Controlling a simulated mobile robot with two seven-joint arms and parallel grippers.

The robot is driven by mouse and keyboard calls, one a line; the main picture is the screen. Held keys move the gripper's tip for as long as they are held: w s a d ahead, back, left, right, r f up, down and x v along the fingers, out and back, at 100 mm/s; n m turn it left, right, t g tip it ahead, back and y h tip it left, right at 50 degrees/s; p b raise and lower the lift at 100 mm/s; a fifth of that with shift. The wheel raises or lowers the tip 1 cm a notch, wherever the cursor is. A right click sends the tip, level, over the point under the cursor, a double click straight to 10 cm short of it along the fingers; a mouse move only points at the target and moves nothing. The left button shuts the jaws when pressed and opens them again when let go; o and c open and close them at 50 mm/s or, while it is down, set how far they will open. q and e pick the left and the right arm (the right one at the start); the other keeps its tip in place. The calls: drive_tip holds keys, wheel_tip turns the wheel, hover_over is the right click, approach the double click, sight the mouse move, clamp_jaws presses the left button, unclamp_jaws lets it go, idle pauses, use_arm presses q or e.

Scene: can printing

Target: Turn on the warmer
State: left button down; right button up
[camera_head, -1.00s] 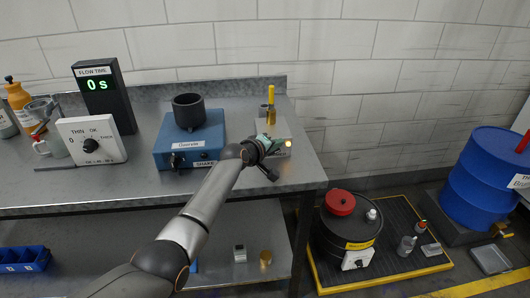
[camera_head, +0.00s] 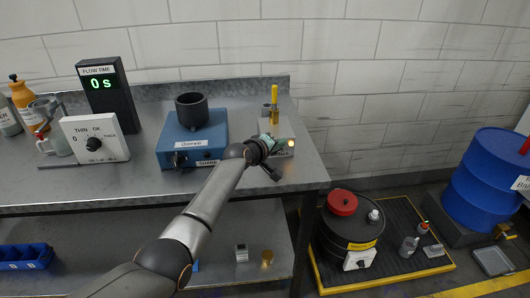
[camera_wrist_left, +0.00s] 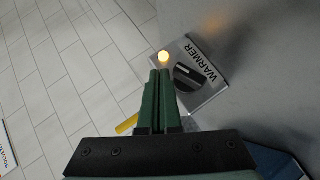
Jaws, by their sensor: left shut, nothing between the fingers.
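The warmer (camera_head: 286,128) is a small grey box at the right end of the bench. The light also glows in the head view (camera_head: 292,143). My left gripper (camera_head: 282,146) is at the warmer. In the left wrist view its green fingers (camera_wrist_left: 158,75) are shut and empty, with tips just below the light and beside the knob. Whether they touch the box I cannot tell. My right gripper is out of view.
A blue shaker (camera_head: 212,139) with a dark cup (camera_head: 191,109) stands left of my gripper. A yellow-handled item (camera_head: 274,95) stands behind the warmer. A white dial box (camera_head: 94,139) and a flow-time display (camera_head: 110,100) are further left. A black drum (camera_head: 350,229) stands on the floor right.

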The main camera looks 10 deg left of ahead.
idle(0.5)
use_arm(q)
drive_tip(key=shift+r+p, duration=0.8)
drive_tip(key=s+a+r+p, duration=0.1)
drive_tip(key=s+r+p, duration=0.2)
drive_tip(key=s+r, duration=0.5)
drive_tip(key=shift+a+r, duration=0.4)
drive_tip(key=shift+r, duration=0.75)
